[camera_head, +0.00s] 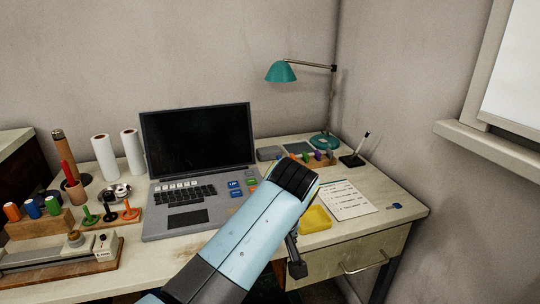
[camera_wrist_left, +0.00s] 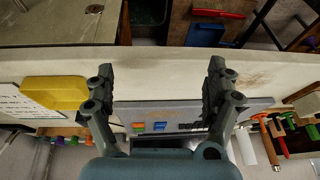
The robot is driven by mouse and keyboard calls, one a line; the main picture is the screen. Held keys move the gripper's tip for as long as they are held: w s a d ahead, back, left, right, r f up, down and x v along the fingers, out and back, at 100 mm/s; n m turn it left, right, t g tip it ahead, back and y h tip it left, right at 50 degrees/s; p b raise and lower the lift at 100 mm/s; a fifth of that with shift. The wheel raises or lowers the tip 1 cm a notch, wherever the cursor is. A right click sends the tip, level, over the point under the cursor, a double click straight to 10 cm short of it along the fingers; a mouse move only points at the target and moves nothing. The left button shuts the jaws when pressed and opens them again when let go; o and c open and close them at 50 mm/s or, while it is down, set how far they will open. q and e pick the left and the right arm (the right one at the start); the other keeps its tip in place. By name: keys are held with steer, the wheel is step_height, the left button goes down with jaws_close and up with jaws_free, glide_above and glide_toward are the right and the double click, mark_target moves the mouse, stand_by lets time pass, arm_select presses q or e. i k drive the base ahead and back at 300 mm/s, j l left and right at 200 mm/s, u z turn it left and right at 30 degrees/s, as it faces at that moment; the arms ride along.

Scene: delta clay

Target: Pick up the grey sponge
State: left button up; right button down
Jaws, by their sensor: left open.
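A grey block that looks like the grey sponge (camera_head: 269,153) lies at the back of the desk, just right of the laptop. I cannot make it out in the left wrist view. My left arm reaches in from the bottom of the head view, and its gripper (camera_head: 296,262) hangs below the wrist, mostly hidden by the arm. In the left wrist view the left gripper (camera_wrist_left: 161,75) is open, with nothing between its fingers, near the desk's front edge. It is well apart from the grey block. My right gripper is not in view.
An open laptop (camera_head: 188,208) fills the middle of the desk. A yellow item (camera_head: 316,219) and a paper sheet (camera_head: 347,199) lie right of my arm. A wooden holder (camera_head: 317,159), a pen stand (camera_head: 352,161) and a green lamp (camera_head: 282,72) stand behind. Tools crowd the left.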

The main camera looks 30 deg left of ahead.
mark_target(270, 153)
steer(key=i+j, duration=0.65)
steer(key=i, duration=0.25)
